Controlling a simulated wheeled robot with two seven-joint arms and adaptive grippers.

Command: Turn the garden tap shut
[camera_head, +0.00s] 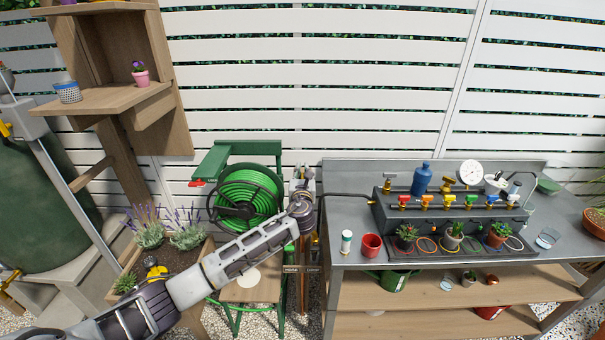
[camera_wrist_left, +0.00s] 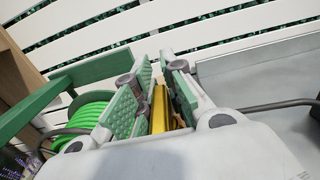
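My left gripper (camera_head: 303,182) is at the top of a wooden post (camera_head: 304,298) between the hose reel and the bench. In the left wrist view its green-padded fingers (camera_wrist_left: 157,88) stand apart. A narrow yellow piece (camera_wrist_left: 159,108), which looks like the garden tap's handle, lies between them, close to the left pad. I cannot tell whether a pad touches it. The gripper and wrist hide most of the tap in the head view. My right gripper is not in view.
A green hose reel (camera_head: 250,200) stands just left of the post. A metal bench (camera_head: 350,220) is close on the right, carrying a valve manifold (camera_head: 445,212), a red cup (camera_head: 371,246) and potted plants. A dark hose (camera_head: 345,197) runs from the post area to the manifold.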

